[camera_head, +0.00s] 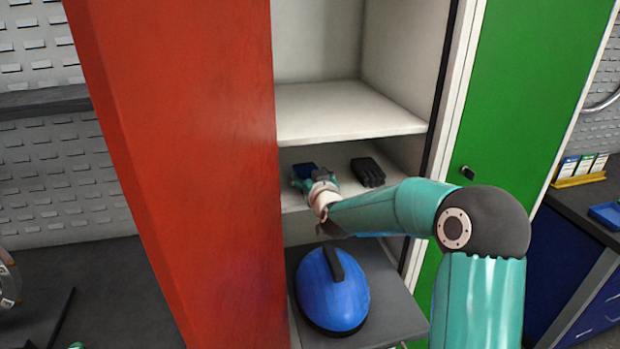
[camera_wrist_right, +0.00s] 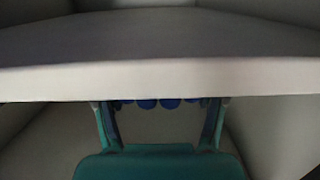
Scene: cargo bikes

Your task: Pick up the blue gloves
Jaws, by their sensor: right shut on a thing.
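The blue gloves (camera_head: 305,169) lie on the lower shelf of the open locker, at its left side beside the red door. My right gripper (camera_head: 312,181) reaches into the locker from the front and is shut on the blue gloves. In the right wrist view, the blue glove fingertips (camera_wrist_right: 150,103) show between the two fingers of my right gripper (camera_wrist_right: 160,112), just under the edge of the upper shelf. The shelf edge hides the rest of the gloves there.
Black gloves (camera_head: 368,171) lie to the right on the same shelf (camera_head: 345,190). The upper shelf (camera_head: 345,112) is empty, close above the gripper. A blue rounded object (camera_head: 330,298) with a dark handle sits below. The red door (camera_head: 190,170) and green door (camera_head: 525,90) flank the opening.

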